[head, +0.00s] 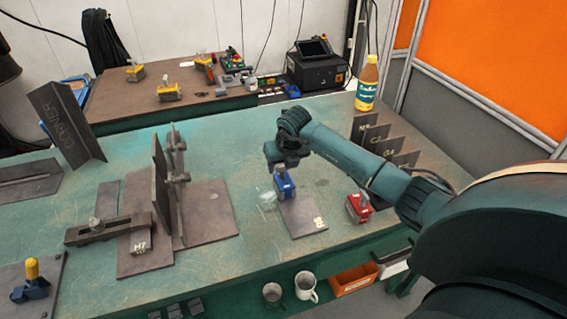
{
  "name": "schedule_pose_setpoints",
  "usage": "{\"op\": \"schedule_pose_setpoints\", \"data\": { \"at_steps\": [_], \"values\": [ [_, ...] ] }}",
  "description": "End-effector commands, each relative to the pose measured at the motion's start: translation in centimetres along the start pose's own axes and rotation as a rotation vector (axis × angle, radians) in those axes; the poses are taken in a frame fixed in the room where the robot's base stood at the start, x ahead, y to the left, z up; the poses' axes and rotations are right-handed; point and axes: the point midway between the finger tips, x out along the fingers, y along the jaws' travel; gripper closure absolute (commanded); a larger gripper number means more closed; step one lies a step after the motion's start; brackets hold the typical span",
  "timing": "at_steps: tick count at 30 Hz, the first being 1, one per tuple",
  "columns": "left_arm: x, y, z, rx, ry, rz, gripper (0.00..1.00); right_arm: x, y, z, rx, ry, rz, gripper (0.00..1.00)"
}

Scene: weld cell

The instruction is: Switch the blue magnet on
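The blue magnet (285,188) stands upright on a flat dark steel plate (306,222) near the middle of the green table. My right arm reaches in from the right, and my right gripper (279,170) is at the top of the blue magnet, pointing down. The gripper's fingers are small and dark, so I cannot tell whether they are open, shut or touching the magnet. The magnet's knob or switch is hidden by the gripper or too small to make out. My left gripper is not in view.
A red magnet (358,208) stands right of the plate. An upright clamped plate assembly (163,190) stands to the left, and several marked plates (377,135) stand behind my forearm. A bottle (367,84) is at the back right. The table between assembly and magnet is partly clear.

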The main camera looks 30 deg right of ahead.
Motion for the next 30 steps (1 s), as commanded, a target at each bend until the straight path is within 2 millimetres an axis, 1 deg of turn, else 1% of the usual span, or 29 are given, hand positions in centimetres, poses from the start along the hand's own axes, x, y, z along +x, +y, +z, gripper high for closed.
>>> {"op": "schedule_pose_setpoints", "data": {
  "at_steps": [1,2,13,23,30],
  "values": [
    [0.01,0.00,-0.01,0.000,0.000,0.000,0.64,-0.01,-0.01,0.00,0.000,0.000,0.000,0.51],
    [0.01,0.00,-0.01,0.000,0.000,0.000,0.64,-0.02,-0.02,0.00,0.000,0.000,0.000,0.54],
    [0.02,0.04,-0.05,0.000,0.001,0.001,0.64,-0.04,-0.02,0.01,0.000,0.000,0.000,0.84],
    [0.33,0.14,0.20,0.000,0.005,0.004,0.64,0.05,-0.14,0.04,-0.041,-0.002,0.017,0.85],
    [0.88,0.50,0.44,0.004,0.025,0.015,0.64,0.21,-0.30,0.05,-0.176,-0.004,0.071,0.85]
  ]
}}
